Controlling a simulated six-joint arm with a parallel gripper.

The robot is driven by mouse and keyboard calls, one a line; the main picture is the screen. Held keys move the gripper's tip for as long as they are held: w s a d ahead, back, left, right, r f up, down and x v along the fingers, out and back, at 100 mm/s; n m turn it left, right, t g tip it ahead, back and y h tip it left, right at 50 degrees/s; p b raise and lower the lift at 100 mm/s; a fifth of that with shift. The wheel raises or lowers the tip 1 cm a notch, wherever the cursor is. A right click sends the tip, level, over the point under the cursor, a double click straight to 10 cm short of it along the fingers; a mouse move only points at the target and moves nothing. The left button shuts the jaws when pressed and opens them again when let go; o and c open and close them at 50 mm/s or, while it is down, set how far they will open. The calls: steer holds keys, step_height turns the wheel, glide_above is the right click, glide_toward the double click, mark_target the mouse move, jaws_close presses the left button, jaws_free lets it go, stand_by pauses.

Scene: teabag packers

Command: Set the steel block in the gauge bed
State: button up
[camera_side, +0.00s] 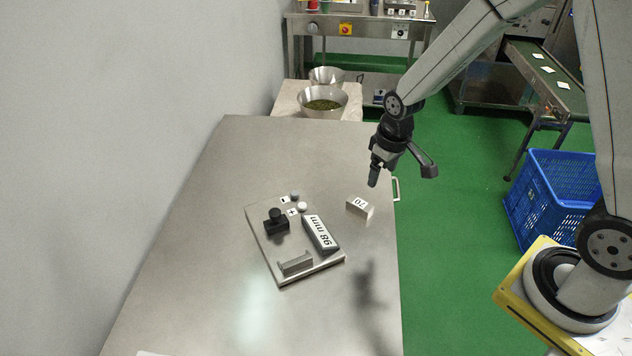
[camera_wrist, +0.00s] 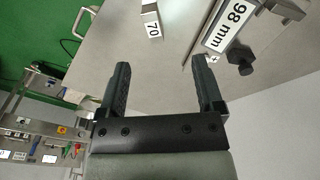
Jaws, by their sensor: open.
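The steel block (camera_side: 360,207), marked 70, lies on the steel table to the right of the gauge plate. It also shows in the wrist view (camera_wrist: 152,24), beyond my fingertips. The gauge bed (camera_side: 296,263) is a small grey channel with raised ends, near the front edge of the plate; it looks empty. The gauge's display (camera_side: 321,234) reads 98 mm, also legible in the wrist view (camera_wrist: 231,27). My gripper (camera_side: 402,174) is open and empty, above the table's right edge, higher than the block and apart from it. Its two spread fingers show in the wrist view (camera_wrist: 158,72).
A black knob (camera_side: 276,221) stands up from the gauge plate (camera_side: 262,245), beside small plus and minus markers with round buttons. Bowls (camera_side: 323,102) stand behind the table. A blue crate (camera_side: 560,190) is on the floor at right. The table's front and left are mostly clear.

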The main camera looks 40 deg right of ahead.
steer(key=n+g, duration=0.1)
glide_above(360, 203)
steer(key=f, duration=0.9)
steer(key=shift+w+d+f, duration=0.1)
steer(key=shift+d+f, duration=0.05)
steer(key=shift+d, duration=0.15)
steer(key=shift+f, duration=0.1)
steer(key=shift+f, duration=1.2)
steer(key=shift+a+f, duration=0.15)
steer(key=shift+f, duration=1.15)
steer(key=shift+a+f, duration=0.1)
steer(key=shift+f, duration=1.2)
jaws_close()
